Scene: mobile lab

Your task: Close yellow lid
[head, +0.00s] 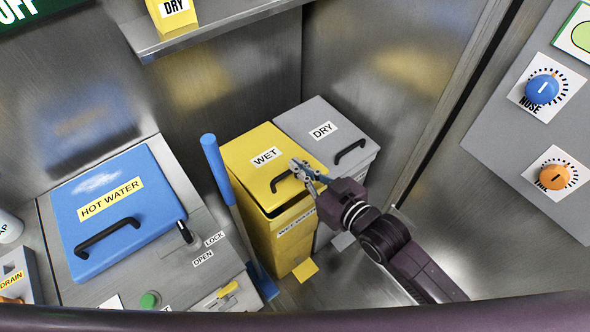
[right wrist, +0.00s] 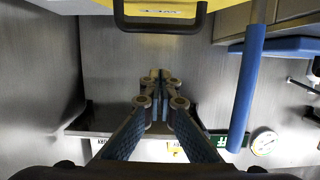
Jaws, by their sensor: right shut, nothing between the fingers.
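The yellow bin (head: 286,243) stands in the corner, and its yellow lid (head: 250,151), labelled WET, lies over the top. A dark gap shows under the lid's front edge, so it looks slightly raised there; I cannot tell exactly how far. My right gripper (head: 301,170) is shut and empty over the lid's front right part, partly covering the black handle. In the right wrist view, the fingertips (right wrist: 158,78) are together, and the yellow lid (right wrist: 160,11) with its black handle (right wrist: 160,28) is at the top, apart from the fingers. My left gripper is out of view.
A grey DRY bin (head: 308,115) stands right beside the yellow one. A blue upright handle (head: 217,170) stands close on its left. The blue HOT WATER lid (head: 130,170) is farther left. A metal shelf (head: 215,30) hangs above, and a panel with knobs (head: 515,130) is at right.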

